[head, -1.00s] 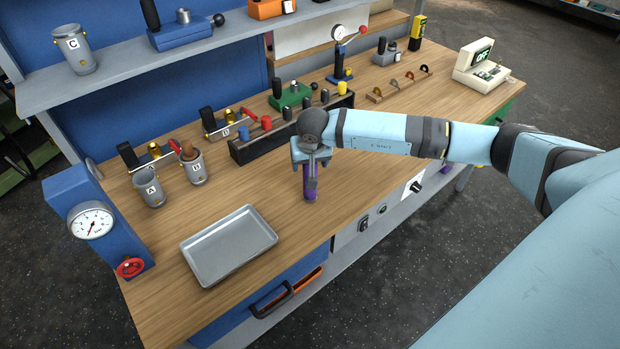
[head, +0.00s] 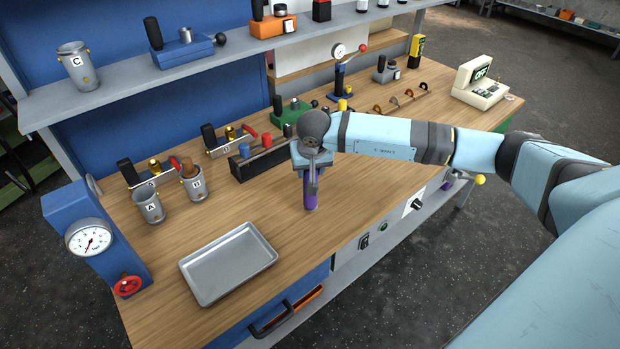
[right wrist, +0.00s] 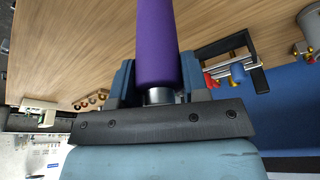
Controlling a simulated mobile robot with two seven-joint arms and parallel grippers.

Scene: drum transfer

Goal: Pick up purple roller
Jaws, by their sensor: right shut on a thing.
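The purple roller (head: 310,196) is upright in the head view, near the front edge of the workbench, below my right gripper (head: 312,172). The right gripper is shut on the roller's upper end. In the right wrist view the roller (right wrist: 156,45) stretches away from between the fingers (right wrist: 158,82), with a metal neck at its near end. I cannot tell whether its lower end touches the bench top. My left gripper is not in view.
A grey metal tray (head: 228,264) lies on the bench (head: 250,215) to the left. Metal cups A (head: 149,207) and B (head: 194,184) stand behind it, beside a blue gauge stand (head: 92,240). A black rack (head: 262,158) stands behind the roller. The bench between tray and roller is clear.

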